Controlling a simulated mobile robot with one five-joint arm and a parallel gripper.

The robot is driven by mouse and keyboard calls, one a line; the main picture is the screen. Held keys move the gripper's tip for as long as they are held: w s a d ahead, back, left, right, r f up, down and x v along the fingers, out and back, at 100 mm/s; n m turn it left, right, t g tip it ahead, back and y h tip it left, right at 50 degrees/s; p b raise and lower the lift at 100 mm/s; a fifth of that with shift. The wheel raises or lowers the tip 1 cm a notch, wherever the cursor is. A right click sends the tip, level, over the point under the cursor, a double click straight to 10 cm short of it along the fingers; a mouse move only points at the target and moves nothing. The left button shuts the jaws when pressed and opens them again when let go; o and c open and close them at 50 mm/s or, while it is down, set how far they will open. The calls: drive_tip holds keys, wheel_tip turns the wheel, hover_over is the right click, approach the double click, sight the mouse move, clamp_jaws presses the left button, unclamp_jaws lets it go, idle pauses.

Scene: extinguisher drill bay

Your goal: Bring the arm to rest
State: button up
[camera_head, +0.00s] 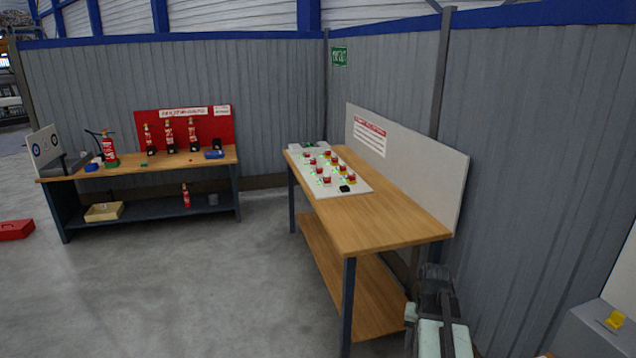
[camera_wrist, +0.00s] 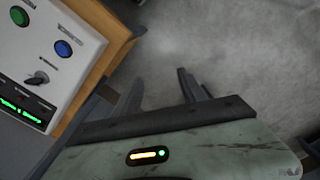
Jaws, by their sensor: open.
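My gripper (camera_wrist: 160,85) shows in the wrist view with its two dark fingers spread apart. Nothing is between them, and bare concrete floor shows beyond. Its pale green body (camera_wrist: 220,155) carries a small lit orange and green indicator. In the head view my arm (camera_head: 440,335) shows at the lower right, beside the near end of the wooden workbench; its fingers are hard to make out there. In the wrist view a light control panel (camera_wrist: 85,35) with a green button, a blue button, a dark knob and a green display lies left of the fingers.
The wooden bench (camera_head: 395,225) bears a white board (camera_head: 350,178) of red and yellow parts. A back-left bench (camera_head: 125,170) holds fire extinguishers. A red box (camera_head: 15,230) lies on the floor at left. A grey cabinet (camera_head: 590,330) stands lower right. The middle floor is clear.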

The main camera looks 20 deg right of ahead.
drive_tip(key=w+a+f+n+b, duration=0.1)
drive_tip(key=w+a+f+n, duration=0.15)
drive_tip(key=a, duration=1.05)
drive_tip(key=w+a+f+n+b, duration=0.1)
drive_tip(key=w+a+n+b, duration=0.15)
drive_tip(key=a, duration=1.05)
drive_tip(key=s+a+r+n+p, duration=0.1)
drive_tip(key=a+r+n+p, duration=0.1)
drive_tip(key=r+p, duration=0.4)
drive_tip(key=shift+s+a+p, duration=0.2)
drive_tip(key=shift+a+p, duration=0.1)
drive_tip(key=shift+a, duration=0.6)
drive_tip(key=shift+f+b, duration=0.3)
drive_tip(key=shift+c, duration=1.4)
drive_tip(key=shift+d+f, duration=0.1)
